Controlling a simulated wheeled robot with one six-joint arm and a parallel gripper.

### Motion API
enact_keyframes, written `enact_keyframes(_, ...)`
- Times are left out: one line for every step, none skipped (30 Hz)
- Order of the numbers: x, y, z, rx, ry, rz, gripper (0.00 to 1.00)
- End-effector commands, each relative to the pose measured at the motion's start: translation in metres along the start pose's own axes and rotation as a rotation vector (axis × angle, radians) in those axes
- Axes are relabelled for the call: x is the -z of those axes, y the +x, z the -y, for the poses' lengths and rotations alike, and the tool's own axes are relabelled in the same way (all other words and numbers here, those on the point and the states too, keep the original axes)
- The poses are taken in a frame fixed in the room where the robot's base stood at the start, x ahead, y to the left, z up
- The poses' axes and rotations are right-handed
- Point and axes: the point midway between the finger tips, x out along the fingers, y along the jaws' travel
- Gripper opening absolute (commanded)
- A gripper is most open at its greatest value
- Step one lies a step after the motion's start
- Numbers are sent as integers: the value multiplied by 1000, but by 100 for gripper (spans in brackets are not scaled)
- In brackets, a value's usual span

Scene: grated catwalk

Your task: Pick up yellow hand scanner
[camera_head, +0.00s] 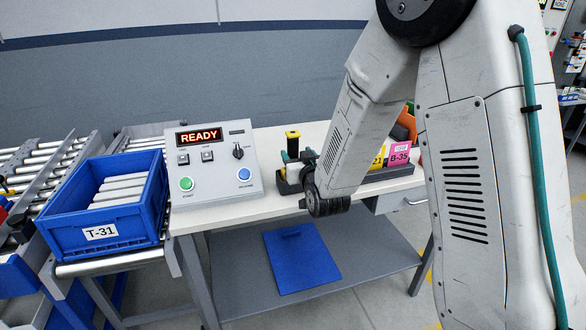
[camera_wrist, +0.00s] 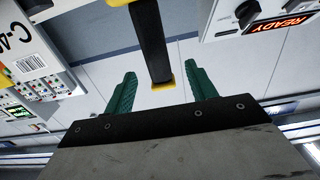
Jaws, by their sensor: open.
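The yellow hand scanner (camera_head: 292,146) stands upright at the dark tray on the bench, with a yellow top and a black body; its lower part is hidden behind my gripper and arm. In the wrist view the scanner (camera_wrist: 151,42) shows as a black bar with a yellow end, reaching down between my teal fingers. My gripper (camera_wrist: 160,84) is open, with a finger on each side of the bar and visible gaps between. In the head view its teal fingers (camera_head: 297,157) show just below the scanner's top, partly hidden by my arm.
A dark tray (camera_head: 287,187) sits on the bench (camera_head: 215,215). A control panel (camera_head: 213,162) reading READY stands left of it. Bins, one with a pink B-35 label (camera_head: 399,153), stand to the right. A blue crate (camera_head: 103,207) marked T-31 is on the far-left rollers.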

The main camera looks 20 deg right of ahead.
Motion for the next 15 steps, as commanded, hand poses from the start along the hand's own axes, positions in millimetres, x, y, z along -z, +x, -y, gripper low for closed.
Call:
enact_keyframes(-1, 4, 0, -1, -1, -10, 56)
enact_keyframes(-1, 7, 0, -1, -1, -14, 56)
enact_keyframes(0, 11, 0, -1, -1, -17, 56)
enact_keyframes(0, 14, 0, -1, -1, -18, 56)
enact_keyframes(0, 18, 0, -1, -1, -18, 56)
enact_keyframes(0, 22, 0, -1, 0, -17, 56)
enact_keyframes(-1, 26, 0, -1, -1, -16, 56)
enact_keyframes(-1, 29, -1, -1, 0, -16, 56)
enact_keyframes(-1, 34, -1, -2, 0, -17, 56)
enact_keyframes(-2, 37, -2, -2, 0, -16, 56)
enact_keyframes(-2, 42, -2, -2, 0, -16, 56)
enact_keyframes(-3, 48, -3, -2, 0, -15, 56)
enact_keyframes(-4, 53, -3, -2, 0, -15, 56)
enact_keyframes(-4, 58, -4, -2, 0, -16, 56)
enact_keyframes(-3, 64, -4, -2, 0, -17, 56)
